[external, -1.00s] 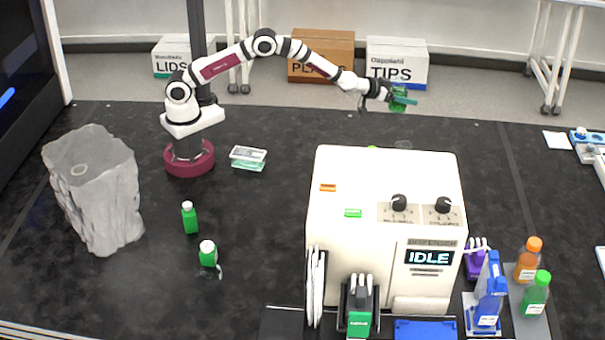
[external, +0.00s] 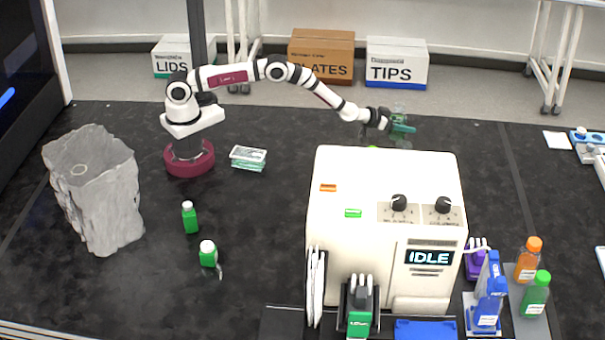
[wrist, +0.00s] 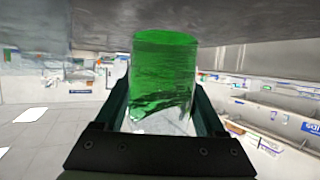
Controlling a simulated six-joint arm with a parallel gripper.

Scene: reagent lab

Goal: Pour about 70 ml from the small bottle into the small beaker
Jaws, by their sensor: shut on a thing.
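My gripper (external: 402,128) is shut on a clear vessel with green liquid (wrist: 165,75), held in the air behind the white machine. In the wrist view the vessel sits between the two dark green fingers, with the green in its upper part and a clear part below. In the external view its clear part (external: 400,108) shows faintly above the fingers. I take it for the small bottle, but its shape is unclear. A faint clear outline (external: 402,144) below the gripper may be the small beaker; it is too faint to tell what it holds.
The white machine (external: 385,230), its screen reading IDLE, stands in front of my gripper and hides some table behind it. Orange and green bottles (external: 528,260) (external: 535,293) stand at right.

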